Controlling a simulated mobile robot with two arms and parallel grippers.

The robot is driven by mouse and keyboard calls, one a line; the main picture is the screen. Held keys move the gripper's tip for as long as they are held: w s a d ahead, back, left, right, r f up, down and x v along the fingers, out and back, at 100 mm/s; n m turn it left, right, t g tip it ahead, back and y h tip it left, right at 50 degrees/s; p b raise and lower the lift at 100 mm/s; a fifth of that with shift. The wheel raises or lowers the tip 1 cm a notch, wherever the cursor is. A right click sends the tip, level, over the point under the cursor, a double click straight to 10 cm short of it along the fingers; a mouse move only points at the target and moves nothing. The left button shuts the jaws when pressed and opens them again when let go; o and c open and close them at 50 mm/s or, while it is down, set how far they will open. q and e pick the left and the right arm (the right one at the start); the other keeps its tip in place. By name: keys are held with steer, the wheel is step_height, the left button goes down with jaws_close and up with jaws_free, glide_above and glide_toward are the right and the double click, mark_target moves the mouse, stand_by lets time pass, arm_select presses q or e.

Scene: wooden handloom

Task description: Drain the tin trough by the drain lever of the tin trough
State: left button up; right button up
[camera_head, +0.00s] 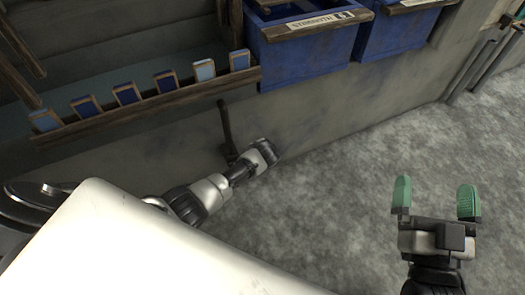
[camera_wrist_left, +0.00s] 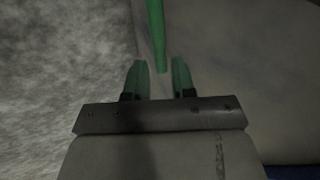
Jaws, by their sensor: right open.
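A dark, thin lever (camera_head: 225,127) hangs upright against the grey wall below the rail of tiles. It looks like the drain lever, though I cannot clearly make out the tin trough. My left gripper (camera_head: 263,153) is just right of the lever's lower end; its fingers are hidden in the head view. In the left wrist view, its green fingers (camera_wrist_left: 160,72) stand apart. A green rod (camera_wrist_left: 156,35) comes down from the top, its end appearing in the gap between the fingertips; I cannot tell its depth. My right gripper (camera_head: 437,200) is open and empty over the floor.
A wooden rail (camera_head: 160,108) holds several blue tiles (camera_head: 127,93). Blue bins (camera_head: 305,55) hang at the top, one labelled STRENGTH. Dark posts (camera_head: 470,68) stand at upper right. The grey floor (camera_head: 335,215) between my grippers is clear.

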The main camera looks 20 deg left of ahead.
arm_select(q)
steer(key=p+v, duration=0.4)
steer(key=v, duration=0.3)
arm_select(e)
steer(key=s+d+f+g+h, duration=0.1)
steer(key=s+f+g, duration=0.1)
steer(key=f+g, duration=0.3)
steer(key=s+d+f+g+h, duration=0.2)
steer(key=f+g, duration=0.4)
steer(key=f, duration=0.1)
steer(key=shift+s+d+g, duration=0.25)
steer(key=shift+s+g, duration=0.05)
